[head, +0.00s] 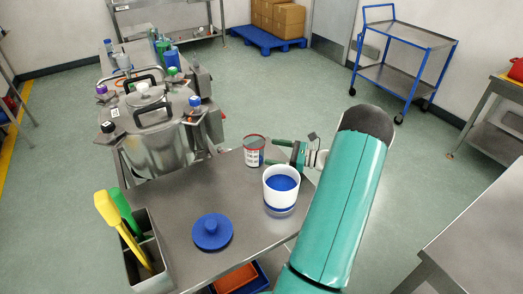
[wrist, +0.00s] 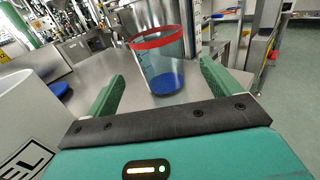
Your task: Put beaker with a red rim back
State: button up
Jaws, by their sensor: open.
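The beaker with a red rim (head: 254,151) stands upright on the steel table near its back edge. In the wrist view the beaker (wrist: 160,62) is clear-walled, with a red band at the top and blue at the bottom. My gripper (head: 280,153) is at the beaker's right in the head view, level with it. In the wrist view my gripper (wrist: 162,80) is open, with one green finger on each side of the lower beaker. The beaker appears between or just ahead of the fingertips; I cannot tell whether either finger touches it.
A white container with blue inside (head: 281,200) stands close to my gripper. A blue knobbed lid (head: 212,234) lies on the table (head: 190,205). A grey holder (head: 150,262) with yellow and green tools is at front left. A steel vessel (head: 155,145) stands behind left.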

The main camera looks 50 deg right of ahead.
jog(key=shift+v, duration=1.95)
